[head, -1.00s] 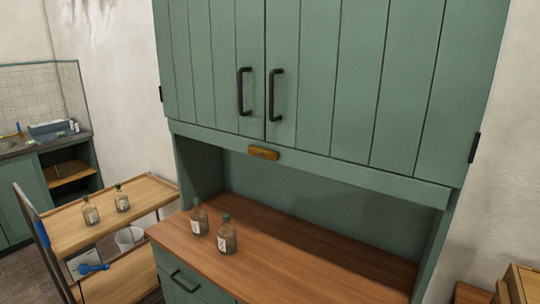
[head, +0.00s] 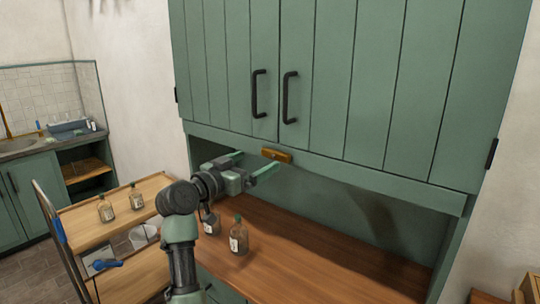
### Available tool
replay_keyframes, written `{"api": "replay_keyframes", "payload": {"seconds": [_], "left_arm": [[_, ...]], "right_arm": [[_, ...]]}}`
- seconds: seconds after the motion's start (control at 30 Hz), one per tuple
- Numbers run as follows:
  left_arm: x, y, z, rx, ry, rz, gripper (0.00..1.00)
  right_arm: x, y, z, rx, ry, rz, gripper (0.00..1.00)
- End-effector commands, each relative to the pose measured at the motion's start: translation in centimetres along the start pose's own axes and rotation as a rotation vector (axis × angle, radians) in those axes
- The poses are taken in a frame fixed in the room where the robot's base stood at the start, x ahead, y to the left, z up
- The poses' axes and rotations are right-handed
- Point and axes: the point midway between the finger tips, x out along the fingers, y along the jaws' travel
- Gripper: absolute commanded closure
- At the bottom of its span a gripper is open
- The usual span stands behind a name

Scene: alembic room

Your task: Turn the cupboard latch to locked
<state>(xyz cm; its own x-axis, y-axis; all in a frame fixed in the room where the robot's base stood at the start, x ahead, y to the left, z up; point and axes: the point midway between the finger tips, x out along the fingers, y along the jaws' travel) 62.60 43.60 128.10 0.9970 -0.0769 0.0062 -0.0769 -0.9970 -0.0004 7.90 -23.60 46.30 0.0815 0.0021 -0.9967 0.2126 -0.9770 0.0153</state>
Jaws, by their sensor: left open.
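The cupboard latch (head: 277,155) is a small brass-coloured bar, lying roughly level on the green rail just below the two cupboard doors (head: 330,80). Both doors are shut, with black handles side by side. My left gripper (head: 252,165) is in front of the cupboard, just left of and slightly below the latch in the picture. Its green-tipped fingers are spread apart with nothing between them. I cannot tell how far it is from the latch in depth. My right gripper is not in view.
A wooden trolley (head: 75,220) with two bottles stands at left. The counter's right side is bare.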

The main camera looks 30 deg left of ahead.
Motion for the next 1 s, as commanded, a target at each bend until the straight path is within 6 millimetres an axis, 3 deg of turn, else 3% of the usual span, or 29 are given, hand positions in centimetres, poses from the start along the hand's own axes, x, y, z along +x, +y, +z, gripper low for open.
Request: {"api": "replay_keyframes", "payload": {"seconds": [0.4, 0.8, 1.0], "left_arm": [[6.2, 0.2, -0.1, -0.004, -0.004, 0.003, 0.00], [7.1, 0.2, 0.2, 0.000, -0.005, 0.001, 0.00], [7.1, 0.2, 0.2, 0.000, -0.005, 0.002, 0.50]], "right_arm": [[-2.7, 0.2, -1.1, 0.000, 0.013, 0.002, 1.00], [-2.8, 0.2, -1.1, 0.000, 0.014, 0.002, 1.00], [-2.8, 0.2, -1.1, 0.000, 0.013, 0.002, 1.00]]}}
